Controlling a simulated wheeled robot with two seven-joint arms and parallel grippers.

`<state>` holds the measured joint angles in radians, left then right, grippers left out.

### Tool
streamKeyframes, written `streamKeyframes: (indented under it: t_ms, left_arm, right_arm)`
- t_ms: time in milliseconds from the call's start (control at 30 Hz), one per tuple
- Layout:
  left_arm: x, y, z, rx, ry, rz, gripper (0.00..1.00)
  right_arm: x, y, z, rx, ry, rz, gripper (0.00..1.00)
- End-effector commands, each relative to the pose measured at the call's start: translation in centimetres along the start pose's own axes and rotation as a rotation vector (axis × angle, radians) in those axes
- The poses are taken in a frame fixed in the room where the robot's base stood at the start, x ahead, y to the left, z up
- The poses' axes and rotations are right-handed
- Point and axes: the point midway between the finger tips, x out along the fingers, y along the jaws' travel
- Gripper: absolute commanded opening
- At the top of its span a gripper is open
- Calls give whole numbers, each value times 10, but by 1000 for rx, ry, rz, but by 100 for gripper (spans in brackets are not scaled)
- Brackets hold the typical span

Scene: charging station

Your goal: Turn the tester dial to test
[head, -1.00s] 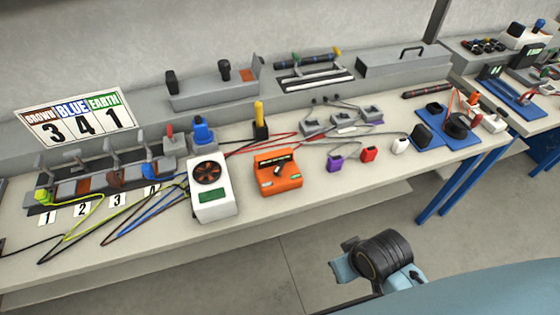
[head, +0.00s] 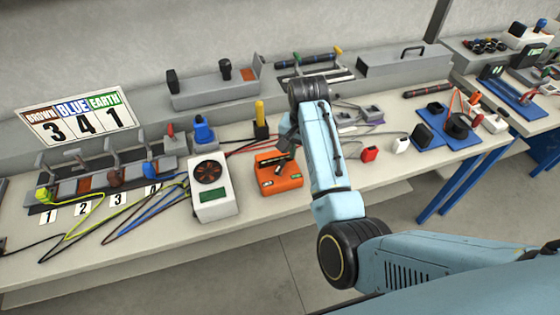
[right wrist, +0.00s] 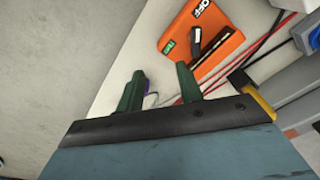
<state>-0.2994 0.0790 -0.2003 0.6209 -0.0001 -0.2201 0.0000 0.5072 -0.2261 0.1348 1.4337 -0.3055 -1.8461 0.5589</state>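The orange tester (head: 281,187) stands on the bench, right of the white box with a round dark grille. In the right wrist view the tester (right wrist: 232,42) shows a dark grey dial (right wrist: 195,43), an OFF label and a green TEST label. One end of the dial lies toward the OFF label; its exact setting is hard to tell. My right gripper (head: 288,146) is above the tester's back part and partly hides its top. In its wrist view my right gripper (right wrist: 160,82) has two green fingers apart with nothing between them, short of the dial. My left gripper is not in view.
The white box (head: 212,205) stands close left of the tester. A yellow-handled tool (head: 260,118) stands behind it, with red and black cables around. A red block (head: 369,154) and a white block (head: 400,145) lie to the right. The bench front below the tester is narrow.

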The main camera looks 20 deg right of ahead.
Motion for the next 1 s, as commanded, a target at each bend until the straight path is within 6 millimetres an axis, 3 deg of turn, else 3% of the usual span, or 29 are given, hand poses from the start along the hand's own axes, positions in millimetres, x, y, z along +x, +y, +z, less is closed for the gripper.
streamKeyframes:
  t_ms: [33, 133, 233, 367, 567, 1000]
  left_arm:
    - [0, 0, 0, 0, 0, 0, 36]
    - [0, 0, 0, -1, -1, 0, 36]
    - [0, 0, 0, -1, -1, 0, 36]
    - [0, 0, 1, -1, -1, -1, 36]
    - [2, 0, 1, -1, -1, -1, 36]
    - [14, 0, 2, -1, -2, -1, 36]
  right_arm:
    - [-15, -20, -5, 20, -18, -3, 36]
    - [-35, -43, -9, 53, -45, 5, 36]
    - [-49, -58, -11, 70, -62, 11, 36]
    - [-54, -65, -11, 80, -69, 17, 36]
    - [-28, -64, -8, 80, -73, 21, 36]
    - [59, -63, -2, 79, -71, 18, 36]
